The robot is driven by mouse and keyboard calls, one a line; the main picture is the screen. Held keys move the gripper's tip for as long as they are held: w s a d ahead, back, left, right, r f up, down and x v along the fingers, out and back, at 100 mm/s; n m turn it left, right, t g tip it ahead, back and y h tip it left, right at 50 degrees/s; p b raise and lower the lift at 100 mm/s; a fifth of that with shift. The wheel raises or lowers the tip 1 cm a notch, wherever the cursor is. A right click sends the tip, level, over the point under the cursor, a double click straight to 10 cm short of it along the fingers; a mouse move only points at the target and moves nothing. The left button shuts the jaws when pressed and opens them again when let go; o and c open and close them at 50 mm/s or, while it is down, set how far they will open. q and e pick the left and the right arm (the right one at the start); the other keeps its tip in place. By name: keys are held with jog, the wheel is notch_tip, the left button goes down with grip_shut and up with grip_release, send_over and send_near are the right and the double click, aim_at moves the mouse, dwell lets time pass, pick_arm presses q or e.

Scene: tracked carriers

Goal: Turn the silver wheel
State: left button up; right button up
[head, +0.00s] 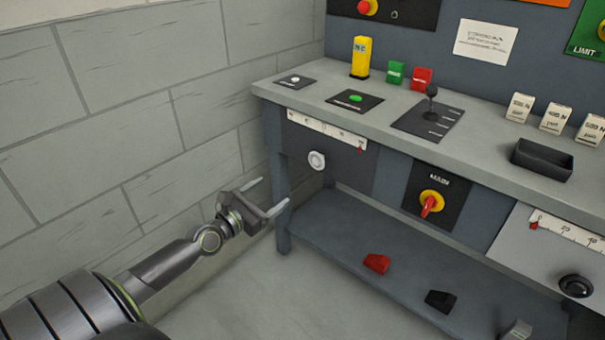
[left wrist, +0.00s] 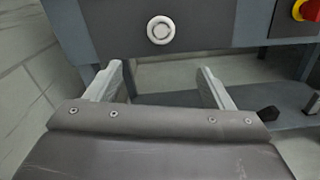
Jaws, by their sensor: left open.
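The silver wheel (head: 316,160) is a small round pale knob on the grey front panel below the left part of the bench top. It also shows in the left wrist view (left wrist: 160,30), above and beyond the fingers, roughly midway between them. My left gripper (head: 267,196) is open and empty, to the left of the wheel and lower, near the bench's left leg. In the left wrist view my left gripper (left wrist: 160,80) has its two fingers spread, apart from the wheel. My right gripper is not in view.
A scale strip (head: 327,130) with a red pointer sits above the wheel. A red-and-yellow main switch (head: 431,203) is to the right. A black knob (head: 576,286) is at far right. A lower shelf (head: 345,235) holds red and black blocks. A block wall (head: 120,120) borders the left.

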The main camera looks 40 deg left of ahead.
pick_arm(q)
jog(key=b, duration=0.1)
send_near(315, 161)
jog(key=w+b, duration=0.1)
jog(key=w, duration=0.1)
jog(key=w+b, duration=0.1)
jog(key=w, duration=0.1)
jog(key=w+b, duration=0.1)
jog(key=w, duration=0.2)
jog(key=shift+d+f, duration=0.2)
jog(key=shift+d, duration=0.1)
jog(key=shift+w+r, duration=0.15)
jog(key=shift+w, duration=0.55)
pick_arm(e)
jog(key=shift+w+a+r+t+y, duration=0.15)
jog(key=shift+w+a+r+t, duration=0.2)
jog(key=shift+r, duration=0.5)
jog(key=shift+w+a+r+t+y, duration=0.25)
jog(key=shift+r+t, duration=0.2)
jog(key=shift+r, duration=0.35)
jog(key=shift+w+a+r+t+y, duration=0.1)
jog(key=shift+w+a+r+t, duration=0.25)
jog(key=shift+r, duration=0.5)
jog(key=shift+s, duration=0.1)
pick_arm(q)
jog(key=c, duration=1)
jog(key=shift+o, duration=0.2)
